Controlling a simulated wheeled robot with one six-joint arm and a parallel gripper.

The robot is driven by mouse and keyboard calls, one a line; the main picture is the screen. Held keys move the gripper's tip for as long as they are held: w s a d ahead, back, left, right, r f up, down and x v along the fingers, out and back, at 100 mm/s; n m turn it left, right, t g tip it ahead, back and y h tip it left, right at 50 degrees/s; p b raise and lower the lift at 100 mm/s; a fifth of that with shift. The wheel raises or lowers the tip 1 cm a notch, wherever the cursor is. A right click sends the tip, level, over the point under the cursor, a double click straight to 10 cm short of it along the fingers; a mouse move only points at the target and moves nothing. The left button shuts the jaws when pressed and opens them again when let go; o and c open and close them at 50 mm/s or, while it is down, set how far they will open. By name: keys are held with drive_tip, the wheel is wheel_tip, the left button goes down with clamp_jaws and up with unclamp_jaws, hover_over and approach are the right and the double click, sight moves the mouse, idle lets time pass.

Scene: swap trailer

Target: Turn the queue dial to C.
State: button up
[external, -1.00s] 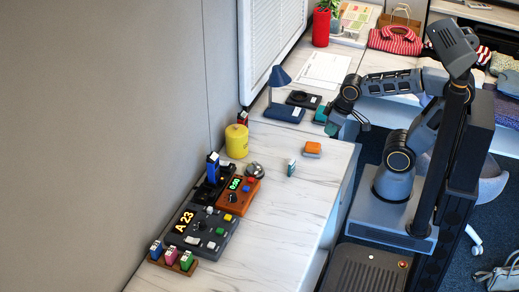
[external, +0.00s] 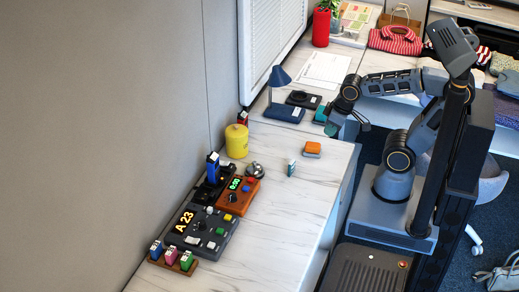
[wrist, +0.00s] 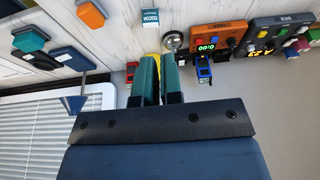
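The queue box (external: 176,238) is a dark grey unit with a lit "A 23" display and several small knobs and buttons. It sits on the white marbled counter near the wall, at lower left in the external view. In the wrist view the queue box (wrist: 282,20) is at the upper right, upside down. Its dial and letters are too small to tell apart. My gripper (wrist: 159,58) shows two teal fingers with a narrow gap and nothing held between them. In the external view my gripper (external: 352,127) hangs above the counter's right side, well away from the queue box.
An orange timer box (external: 241,195) with a green display adjoins the queue box. A rack of coloured stamps (external: 172,262) stands in front of it. A yellow jar (external: 237,142), a silver bell (external: 254,170), a small carton (external: 291,168) and an orange block (external: 312,148) stand nearby.

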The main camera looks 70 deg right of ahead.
drive_tip(key=o, duration=0.3)
drive_tip(key=shift+w+a+f+n+g, duration=0.1)
drive_tip(key=shift+a+f+n+g, duration=0.15)
drive_tip(key=shift+a+f, duration=0.3)
drive_tip(key=shift+w+a+f+n+g, duration=0.15)
drive_tip(key=shift+a+f+g, duration=0.15)
drive_tip(key=shift+f, duration=0.4)
drive_tip(key=shift+o, duration=0.8)
drive_tip(key=shift+w+a+f+n+g+b, duration=0.3)
drive_tip(key=shift+w+a+f, duration=0.3)
drive_tip(key=shift+w+a, duration=0.3)
drive_tip(key=o, duration=0.4)
drive_tip(key=w+a+f+n, duration=0.1)
drive_tip(key=w+a, duration=0.2)
drive_tip(key=w+a+f, duration=0.1)
drive_tip(key=w+a, duration=0.2)
drive_tip(key=w+a+f+n+g+b, duration=0.1)
drive_tip(key=w+a, duration=0.2)
drive_tip(key=shift+w+a+n+y, duration=0.25)
drive_tip(key=shift+a+n+y, duration=0.05)
drive_tip(key=shift+a+y, duration=0.1)
drive_tip(key=shift+c, duration=0.2)
drive_tip(key=n+t+y, duration=0.2)
drive_tip(key=n, duration=0.3)
approach(202, 222)
drive_tip(key=x, duration=0.9)
drive_tip(key=shift+f+p, duration=0.15)
drive_tip(key=shift+p, duration=0.25)
drive_tip(key=shift+t, duration=0.25)
drive_tip(key=c, duration=0.9)
